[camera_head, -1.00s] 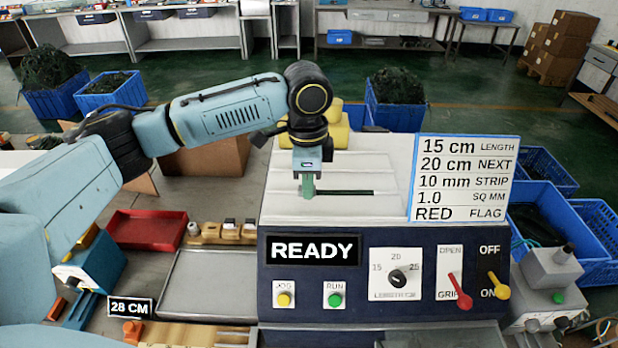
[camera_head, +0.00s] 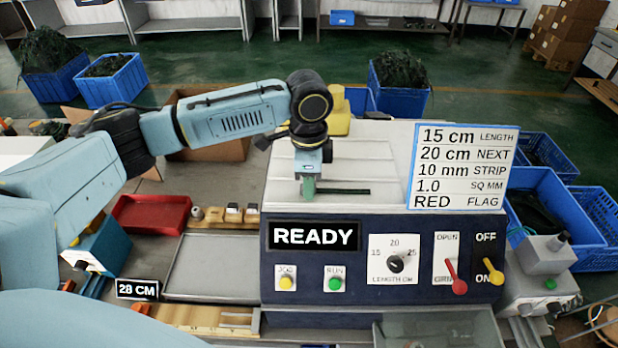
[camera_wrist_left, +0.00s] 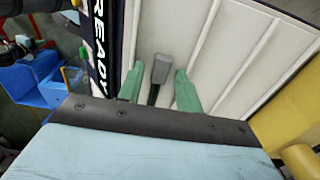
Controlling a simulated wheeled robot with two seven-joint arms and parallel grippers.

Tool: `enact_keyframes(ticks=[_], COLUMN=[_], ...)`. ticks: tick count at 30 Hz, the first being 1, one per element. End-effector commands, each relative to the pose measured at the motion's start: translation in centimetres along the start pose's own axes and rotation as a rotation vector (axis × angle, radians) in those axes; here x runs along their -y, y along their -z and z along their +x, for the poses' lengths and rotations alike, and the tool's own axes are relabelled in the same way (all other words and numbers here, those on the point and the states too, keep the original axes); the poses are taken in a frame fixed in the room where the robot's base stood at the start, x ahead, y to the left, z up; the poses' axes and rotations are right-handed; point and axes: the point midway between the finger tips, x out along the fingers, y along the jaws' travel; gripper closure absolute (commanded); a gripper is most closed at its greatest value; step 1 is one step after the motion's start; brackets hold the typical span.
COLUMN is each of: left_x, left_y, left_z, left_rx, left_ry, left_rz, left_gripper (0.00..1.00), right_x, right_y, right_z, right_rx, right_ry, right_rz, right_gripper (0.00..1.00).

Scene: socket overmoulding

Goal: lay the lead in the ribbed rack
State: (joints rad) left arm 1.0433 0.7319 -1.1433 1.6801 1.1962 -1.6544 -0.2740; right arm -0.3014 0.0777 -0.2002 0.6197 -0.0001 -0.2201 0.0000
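The ribbed rack (camera_head: 385,150) is the white top of the machine, with thin raised ribs. The lead (camera_head: 345,191) is a dark straight cable lying on it, between ribs, to the right of my left gripper (camera_head: 308,187). In the left wrist view the lead's grey end piece (camera_wrist_left: 161,70) lies on the white surface, with black cable behind it. The left gripper's green fingers (camera_wrist_left: 158,90) stand apart on either side of the lead, with gaps visible. The gripper body hides the rest of the cable there. My right gripper is out of view.
The machine front has a READY display (camera_head: 314,236), knob and levers. A settings sign (camera_head: 463,167) stands at the rack's right. A yellow object (camera_head: 338,115) stands behind the rack.

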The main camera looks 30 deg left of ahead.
Motion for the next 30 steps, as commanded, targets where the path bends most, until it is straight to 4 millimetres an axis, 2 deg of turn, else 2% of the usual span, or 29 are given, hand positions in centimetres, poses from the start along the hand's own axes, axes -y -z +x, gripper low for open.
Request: enact_keyframes(ticks=[10,14,24,30], left_x=[0.0,0.0,0.1,0.0], left_y=[0.0,0.1,0.1,0.1], left_z=[-0.2,-1.3,-8.6,-12.0], left_rx=[0.000,-0.003,-0.004,-0.001], left_ry=[0.000,0.001,0.004,0.001], left_rz=[0.001,0.001,0.001,0.001], left_gripper=[0.57,0.57,0.57,0.57], right_x=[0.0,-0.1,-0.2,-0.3], right_y=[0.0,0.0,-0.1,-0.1], right_z=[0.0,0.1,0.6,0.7], right_rx=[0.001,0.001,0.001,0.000], right_ry=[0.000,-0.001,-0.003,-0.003], right_rz=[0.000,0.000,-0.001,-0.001], right_gripper=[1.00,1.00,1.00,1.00])
